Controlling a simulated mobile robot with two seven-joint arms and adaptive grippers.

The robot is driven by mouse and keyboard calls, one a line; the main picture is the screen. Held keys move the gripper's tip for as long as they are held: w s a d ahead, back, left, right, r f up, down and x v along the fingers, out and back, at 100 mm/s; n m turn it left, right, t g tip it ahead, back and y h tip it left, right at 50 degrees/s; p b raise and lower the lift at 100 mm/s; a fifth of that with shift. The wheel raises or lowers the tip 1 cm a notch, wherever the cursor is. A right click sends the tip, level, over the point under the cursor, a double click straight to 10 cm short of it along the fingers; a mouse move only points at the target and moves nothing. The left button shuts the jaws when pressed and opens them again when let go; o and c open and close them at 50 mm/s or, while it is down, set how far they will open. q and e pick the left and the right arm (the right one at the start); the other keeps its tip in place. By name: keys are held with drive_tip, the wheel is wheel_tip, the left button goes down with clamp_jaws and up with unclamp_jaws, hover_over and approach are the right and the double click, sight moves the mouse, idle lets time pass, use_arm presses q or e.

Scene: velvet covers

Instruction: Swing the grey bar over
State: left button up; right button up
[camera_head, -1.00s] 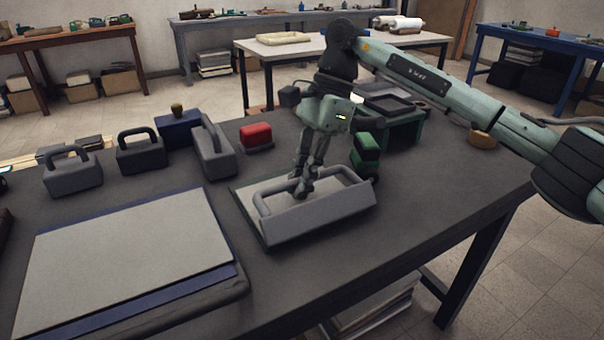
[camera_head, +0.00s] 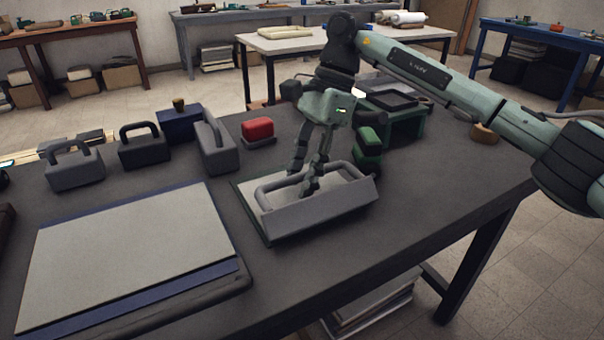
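The grey bar (camera_head: 276,188) is a rounded U-shaped handle on a wide grey block (camera_head: 325,208), which sits on a flat, dark-edged plate (camera_head: 246,203) at the table's middle. The bar lies low, on the far side of the block. My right gripper (camera_head: 303,180) points down at the bar from above. Its two fingers are spread apart, one near the bar's far side and one on its near side. Whether either finger touches the bar cannot be told. My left gripper is out of view.
A large grey board (camera_head: 130,255) lies at the front left. Handled grey blocks (camera_head: 75,170), a blue box (camera_head: 180,122) and a red block (camera_head: 258,128) stand behind. A green object (camera_head: 369,148) is close to my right gripper. The table's right part is clear.

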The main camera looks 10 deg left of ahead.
drive_tip(key=v, duration=1.2)
